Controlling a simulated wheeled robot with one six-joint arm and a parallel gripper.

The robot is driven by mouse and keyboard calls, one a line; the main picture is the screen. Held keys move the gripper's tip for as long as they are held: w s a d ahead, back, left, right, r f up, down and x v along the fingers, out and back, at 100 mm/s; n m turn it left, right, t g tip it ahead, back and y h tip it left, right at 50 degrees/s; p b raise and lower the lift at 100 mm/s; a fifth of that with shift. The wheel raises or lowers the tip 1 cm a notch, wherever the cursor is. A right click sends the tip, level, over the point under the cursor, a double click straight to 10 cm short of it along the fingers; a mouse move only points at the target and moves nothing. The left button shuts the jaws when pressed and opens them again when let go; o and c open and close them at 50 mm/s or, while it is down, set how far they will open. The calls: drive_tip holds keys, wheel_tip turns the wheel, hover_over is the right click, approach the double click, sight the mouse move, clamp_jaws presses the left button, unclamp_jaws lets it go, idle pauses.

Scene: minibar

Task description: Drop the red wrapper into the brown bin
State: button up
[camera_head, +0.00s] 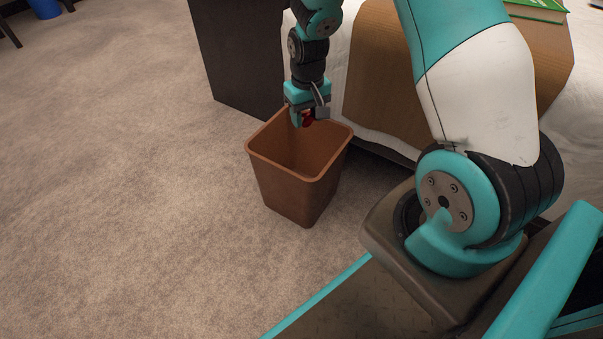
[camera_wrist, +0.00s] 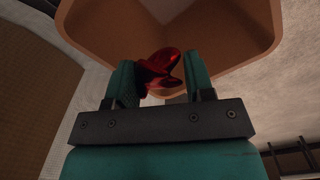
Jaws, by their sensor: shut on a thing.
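The brown bin (camera_head: 300,178) stands upright on the carpet in the head view, its open top facing up. My gripper (camera_head: 308,118) is over the far part of the bin's opening, pointing down. It is shut on the red wrapper (camera_head: 307,116), a small shiny crumpled piece mostly hidden by the fingers. In the wrist view, the wrapper (camera_wrist: 160,70) sits between the two teal fingertips of my gripper (camera_wrist: 160,82). The bin (camera_wrist: 235,35) fills the upper part of that view behind the wrapper. The exact height of the wrapper relative to the rim is hard to tell.
A dark cabinet (camera_head: 237,55) stands just behind the bin. A bed with a white cover and a brown throw (camera_head: 385,90) lies to the right. A green book (camera_head: 537,10) is at the top right. The carpet (camera_head: 120,170) to the left is clear.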

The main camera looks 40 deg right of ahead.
drive_tip(key=o, duration=1)
drive_tip(key=shift+c, duration=0.2)
drive_tip(key=shift+r, duration=0.15)
wheel_tip(320, 180, up, 17)
drive_tip(key=p, duration=0.9)
drive_tip(key=shift+r+p, duration=0.15)
drive_tip(key=shift+p, duration=0.15)
drive_tip(key=s+a+r+n+y+p, duration=0.2)
drive_tip(key=s+a+r+n+p, duration=0.3)
drive_tip(key=a+r, duration=0.65)
drive_tip(key=s+a+r+n+y, duration=0.1)
drive_tip(key=s+a+r, duration=0.25)
drive_tip(key=s, duration=0.25)
drive_tip(key=s+a+r+n, duration=0.2)
drive_tip(key=s+a, duration=0.2)
drive_tip(key=s, duration=0.1)
drive_tip(key=s+a+r+n+y, duration=0.1)
drive_tip(key=s+a+r, duration=0.2)
drive_tip(key=s, duration=0.3)
wheel_tip(320, 180, up, 38)
drive_tip(key=p, duration=3.8)
drive_tip(key=shift+a, duration=0.2)
